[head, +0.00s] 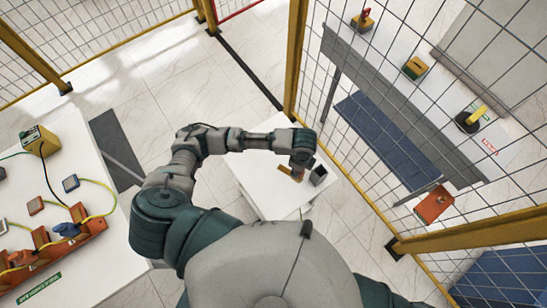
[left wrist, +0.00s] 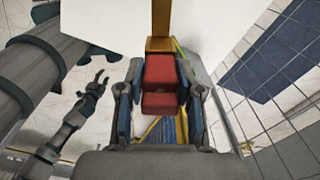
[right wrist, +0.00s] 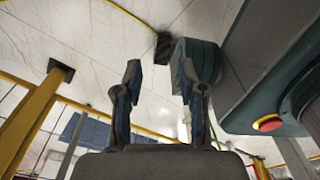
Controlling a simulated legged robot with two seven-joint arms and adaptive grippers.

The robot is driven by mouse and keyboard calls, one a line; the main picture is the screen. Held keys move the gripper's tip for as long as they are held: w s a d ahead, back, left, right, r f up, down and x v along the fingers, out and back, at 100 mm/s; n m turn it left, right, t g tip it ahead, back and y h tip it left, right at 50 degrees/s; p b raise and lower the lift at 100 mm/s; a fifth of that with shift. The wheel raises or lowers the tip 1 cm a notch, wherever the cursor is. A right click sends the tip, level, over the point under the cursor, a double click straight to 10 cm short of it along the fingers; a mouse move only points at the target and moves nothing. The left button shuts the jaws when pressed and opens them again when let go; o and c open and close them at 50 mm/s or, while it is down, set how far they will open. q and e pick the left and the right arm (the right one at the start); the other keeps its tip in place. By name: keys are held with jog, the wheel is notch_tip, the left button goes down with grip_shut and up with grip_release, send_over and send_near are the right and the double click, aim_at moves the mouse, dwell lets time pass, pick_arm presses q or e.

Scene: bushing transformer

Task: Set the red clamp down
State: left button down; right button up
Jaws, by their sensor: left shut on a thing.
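The red clamp (left wrist: 160,85) is between the fingers of my left gripper (left wrist: 160,105) in the left wrist view. An orange-yellow bar (left wrist: 161,20) extends from it over a white surface. In the head view my left gripper (head: 298,163) points down over the small white table (head: 250,180), with an orange-brown part (head: 290,172) showing beside it. Whether the clamp touches the table cannot be told. My right gripper (right wrist: 153,100) is open and empty above the floor in the right wrist view, and is out of the head view.
A dark box (head: 318,175) stands on the small table close to my left gripper. A yellow mesh fence (head: 293,60) runs right of it, with a long bench (head: 385,75) behind. A white table at left bears an orange tray (head: 85,222) and a yellow-green device (head: 40,140).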

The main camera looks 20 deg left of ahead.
aim_at(286, 168)
pick_arm(q)
jog(key=s+d+f+m, duration=0.3)
jog(key=m, duration=0.1)
jog(key=shift+m, duration=0.3)
jog(key=w+a, duration=0.1)
jog(key=a, duration=0.1)
jog(key=w+a, duration=0.2)
jog(key=a, duration=0.1)
jog(key=w+a, duration=0.1)
jog(key=a, duration=0.1)
jog(key=shift+w+a+f+b, duration=0.2)
jog(key=shift+a+f+b, duration=0.1)
jog(key=shift+a+f, duration=0.1)
jog(key=w+a+f, duration=0.1)
jog(key=a, duration=0.1)
jog(key=w+a+f, duration=0.1)
jog(key=a, duration=0.1)
jog(key=w+a+f, duration=0.1)
jog(key=w+a, duration=0.1)
jog(key=shift+f, duration=0.65)
pick_arm(e)
jog(key=shift+w+d+f, duration=0.35)
jog(key=shift+d+f, duration=0.1)
jog(key=shift+d, duration=0.1)
